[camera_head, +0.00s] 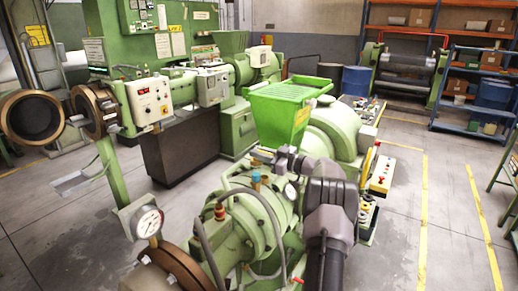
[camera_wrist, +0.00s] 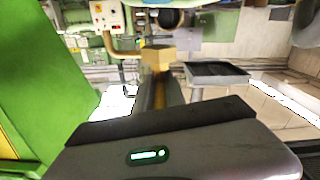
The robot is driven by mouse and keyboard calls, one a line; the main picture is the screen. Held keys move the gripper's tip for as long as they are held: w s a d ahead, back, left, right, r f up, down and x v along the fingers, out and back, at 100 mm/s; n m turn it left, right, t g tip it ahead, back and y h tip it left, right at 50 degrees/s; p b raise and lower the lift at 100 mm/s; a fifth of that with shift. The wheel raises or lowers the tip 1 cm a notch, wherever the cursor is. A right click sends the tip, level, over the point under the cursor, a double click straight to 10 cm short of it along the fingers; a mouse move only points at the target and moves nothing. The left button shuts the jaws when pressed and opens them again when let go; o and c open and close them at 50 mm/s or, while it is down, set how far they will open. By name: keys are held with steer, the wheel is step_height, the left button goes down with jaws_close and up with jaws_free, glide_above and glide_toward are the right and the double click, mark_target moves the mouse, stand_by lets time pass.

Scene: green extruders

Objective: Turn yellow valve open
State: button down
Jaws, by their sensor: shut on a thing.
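A tan-yellow block (camera_wrist: 157,57) shows in the wrist view at the far end of a narrow yellowish strip; it looks like the yellow valve's handle. My gripper (camera_wrist: 176,84) is shut on it, with a dark finger running up along its right side. In the head view my gripper (camera_head: 263,155) is small and dark, just below the green hopper and above the front green extruder (camera_head: 262,215). The valve cannot be made out in the head view, and its turn angle is unclear.
The green hopper (camera_head: 287,108) stands close behind my gripper. A pressure gauge (camera_head: 148,222) and pipes with copper fittings sit at the front left. A control box (camera_head: 150,102) with a red display stands farther left.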

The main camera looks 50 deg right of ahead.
steer(key=shift+r, duration=0.35)
steer(key=c, duration=1.8)
jaws_free()
steer(key=o, duration=0.4)
steer(key=shift+w+f, duration=0.1)
steer(key=shift+f, duration=0.05)
steer(key=s+d, duration=0.1)
steer(key=s, duration=0.4)
steer(key=s+d, duration=0.1)
steer(key=s, duration=0.5)
steer(key=s+b, duration=0.1)
steer(key=s, duration=0.5)
steer(key=shift+s+d, duration=0.15)
steer(key=shift+d, duration=0.25)
